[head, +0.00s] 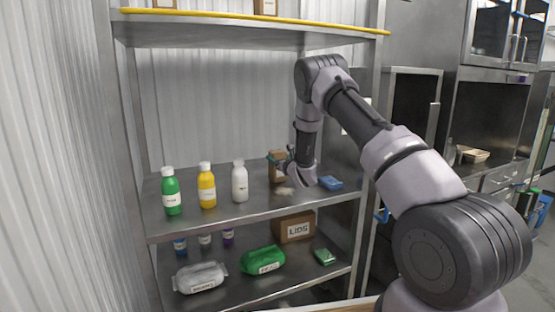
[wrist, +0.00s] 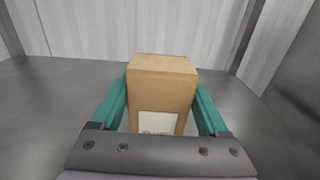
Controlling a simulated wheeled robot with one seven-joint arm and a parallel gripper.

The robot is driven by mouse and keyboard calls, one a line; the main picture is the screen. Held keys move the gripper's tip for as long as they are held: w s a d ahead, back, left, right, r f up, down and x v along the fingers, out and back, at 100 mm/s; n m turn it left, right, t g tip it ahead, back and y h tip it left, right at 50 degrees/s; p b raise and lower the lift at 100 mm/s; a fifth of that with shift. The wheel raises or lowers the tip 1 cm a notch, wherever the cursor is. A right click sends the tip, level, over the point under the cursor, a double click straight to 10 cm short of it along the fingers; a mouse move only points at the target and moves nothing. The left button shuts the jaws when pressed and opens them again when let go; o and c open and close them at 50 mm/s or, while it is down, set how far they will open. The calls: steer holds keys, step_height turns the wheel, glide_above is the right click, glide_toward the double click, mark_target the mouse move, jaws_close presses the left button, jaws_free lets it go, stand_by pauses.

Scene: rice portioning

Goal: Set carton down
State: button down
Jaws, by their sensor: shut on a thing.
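The carton (wrist: 162,90) is a brown cardboard box with a white label on its near face. In the wrist view it sits upright between the two teal fingers of my gripper (wrist: 160,104), which is shut on it. In the head view the carton (head: 275,160) is partly hidden by my gripper (head: 281,164). It is over the right part of the middle metal shelf (head: 225,217), near the back. I cannot tell whether its underside touches the shelf.
Green (head: 171,193), yellow (head: 207,187) and white (head: 240,182) bottles stand to the left on the same shelf. A blue item (head: 330,183) lies to the right of my gripper. The lower shelf holds a LIDS box (head: 294,227) and bags. A shelf post (head: 369,165) stands at right.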

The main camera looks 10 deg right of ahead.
steer(key=shift+f, duration=0.1)
jaws_free()
steer(key=v, duration=1.1)
steer(key=s+d+r+m+g+h, duration=0.1)
steer(key=s+d+r+m+h, duration=0.25)
steer(key=r+m, duration=0.5)
steer(key=s+d+r+m+g+h, duration=0.15)
steer(key=d+r+m, duration=0.25)
steer(key=r+m, duration=0.45)
steer(key=s+d+r+m+g, duration=0.1)
steer(key=s+r+m+g, duration=0.1)
steer(key=s+r+m, duration=0.35)
steer(key=s+d+r+m+g, duration=0.1)
steer(key=s+r+m, duration=0.1)
steer(key=s+m, duration=0.55)
steer(key=s+a+r+m+g+y, duration=0.1)
steer(key=s+m, duration=0.5)
steer(key=s, duration=0.7)
steer(key=s+a+m+g+y, duration=0.1)
steer(key=s+m+g, duration=0.3)
steer(key=s, duration=0.9)
steer(key=a+m, duration=0.1)
steer(key=m, duration=0.2)
steer(key=shift+s+a+r, duration=0.2)
steer(key=shift+s+r, duration=0.1)
steer(key=shift+r, duration=0.1)
